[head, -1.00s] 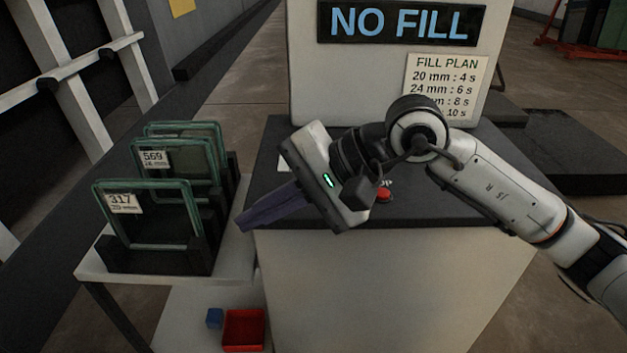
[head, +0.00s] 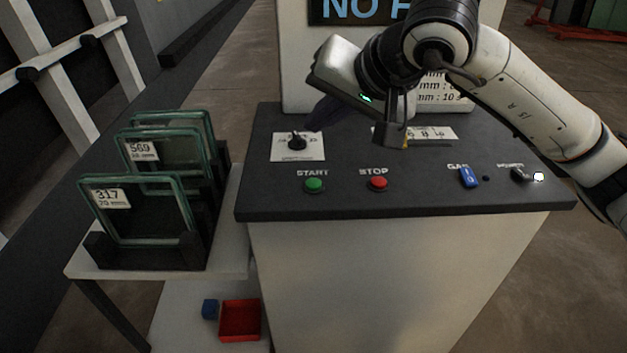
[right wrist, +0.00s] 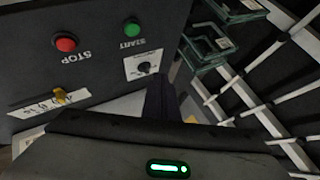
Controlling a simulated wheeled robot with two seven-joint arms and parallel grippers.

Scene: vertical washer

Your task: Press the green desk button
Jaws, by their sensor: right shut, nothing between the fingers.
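The green START button (head: 314,185) is on the front left of the dark desk top (head: 420,200). It also shows in the right wrist view (right wrist: 132,28), near the top. My right gripper (head: 312,127) is shut and empty, above the back of the desk. Its dark fingers point down and left, close to the black dial in the picture, behind the START button and apart from it. In the right wrist view the fingers (right wrist: 155,97) show near the dial. My left gripper is not in view.
A red STOP button (head: 377,183) is right of the green one. A black dial (head: 297,141) on a white plate, a blue switch (head: 468,177) and a power switch (head: 521,175) are also on the desk. Racked glass panes (head: 140,200) stand left. The desk's front area is clear.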

